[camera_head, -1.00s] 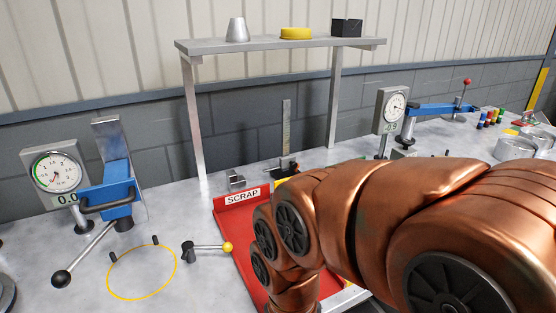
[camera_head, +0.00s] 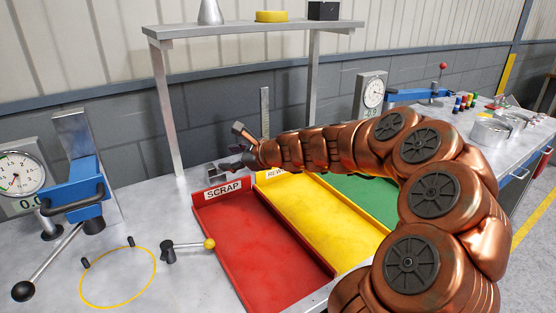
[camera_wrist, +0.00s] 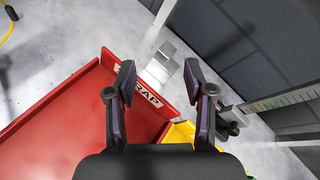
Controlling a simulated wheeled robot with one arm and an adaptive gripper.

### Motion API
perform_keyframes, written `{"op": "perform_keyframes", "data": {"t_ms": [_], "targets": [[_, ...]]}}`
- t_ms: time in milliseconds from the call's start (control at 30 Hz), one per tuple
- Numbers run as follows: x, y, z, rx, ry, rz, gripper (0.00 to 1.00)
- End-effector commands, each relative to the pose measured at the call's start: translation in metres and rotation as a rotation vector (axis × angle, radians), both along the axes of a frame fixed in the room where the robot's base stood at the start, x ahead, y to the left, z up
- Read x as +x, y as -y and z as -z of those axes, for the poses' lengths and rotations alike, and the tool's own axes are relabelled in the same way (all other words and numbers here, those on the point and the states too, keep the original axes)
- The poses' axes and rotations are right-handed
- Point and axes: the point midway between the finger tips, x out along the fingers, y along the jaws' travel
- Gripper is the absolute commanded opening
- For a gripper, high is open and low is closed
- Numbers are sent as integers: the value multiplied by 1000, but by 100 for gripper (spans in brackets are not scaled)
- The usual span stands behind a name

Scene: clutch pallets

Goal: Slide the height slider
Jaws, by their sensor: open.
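The height gauge's upright scale (camera_head: 264,112) stands behind the trays, near the back wall. In the wrist view the scale (camera_wrist: 280,103) runs in from the right edge. A dark part (camera_wrist: 234,117), perhaps the slider, sits at its near end, just right of my gripper's right finger. My gripper (camera_wrist: 159,72) is open and empty, with dark fingers and purple pads. In the head view it is at the arm's far end (camera_head: 234,165), beside the scale's foot. My arm hides the gauge's lower part there.
A small metal block (camera_head: 215,174) stands behind the red scrap tray (camera_head: 260,245) and shows beyond my fingers. Yellow (camera_head: 325,220) and green (camera_head: 368,198) trays lie to the right. A shelf (camera_head: 255,31) stands over the gauge. A ball-ended lever (camera_head: 190,245) is at left.

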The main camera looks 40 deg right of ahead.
Motion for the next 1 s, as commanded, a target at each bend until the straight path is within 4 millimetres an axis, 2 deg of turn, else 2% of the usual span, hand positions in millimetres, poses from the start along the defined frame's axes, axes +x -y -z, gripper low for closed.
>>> {"op": "perform_keyframes", "data": {"t_ms": [33,100,200,333,433,567,1000], "targets": [[8,40,13,90,-18,119,53],[12,90,25,201,-31,268,53],[10,145,46,330,-52,436,53],[3,185,63,432,-65,563,53],[1,199,69,462,-69,607,53],[7,202,72,468,-71,613,53],[54,203,92,465,-71,609,53]]}}
